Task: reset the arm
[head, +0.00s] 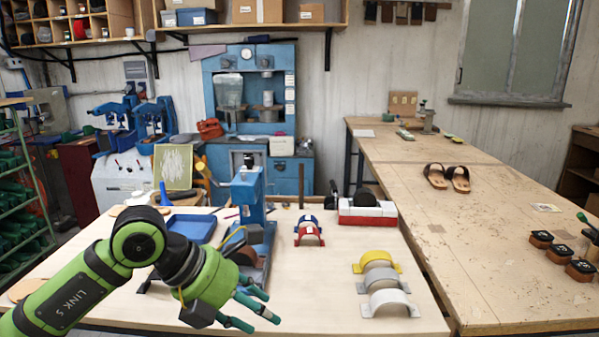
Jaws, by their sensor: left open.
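My left arm comes in from the lower left over the pale front table (340,310). My left gripper (262,310) is open and empty above the table's front part, with its teal fingers pointing right and down. It touches nothing that I can see. My right gripper does not show.
Behind my gripper stand a blue press (250,200) and a blue tray (192,228). Yellow, grey and white arches (390,302) sit to the right, a red-and-blue arch (308,232) behind. Sandals (447,177) lie on the right bench (480,240). Bare tabletop lies between gripper and arches.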

